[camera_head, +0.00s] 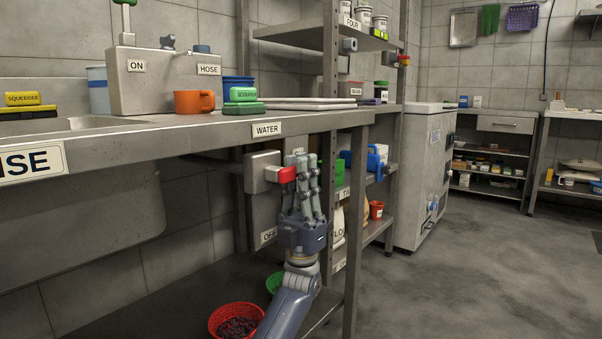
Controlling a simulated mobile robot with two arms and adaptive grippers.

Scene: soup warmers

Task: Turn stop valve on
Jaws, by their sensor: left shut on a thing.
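The stop valve's grey box (257,166) is under the counter's front edge, below a WATER label (267,129). A handle with a red end (285,174) sticks out from it to the right, roughly level. An OFF label (268,236) is on a grey panel lower down. My left gripper (303,172) reaches up from below, fingers pointing up, and is shut on the red handle. Its fingers hide part of what is behind them. My right gripper is not in view.
A counter leg and shelves stand close right of the gripper. A red basket (236,322) is below. Open floor lies right.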

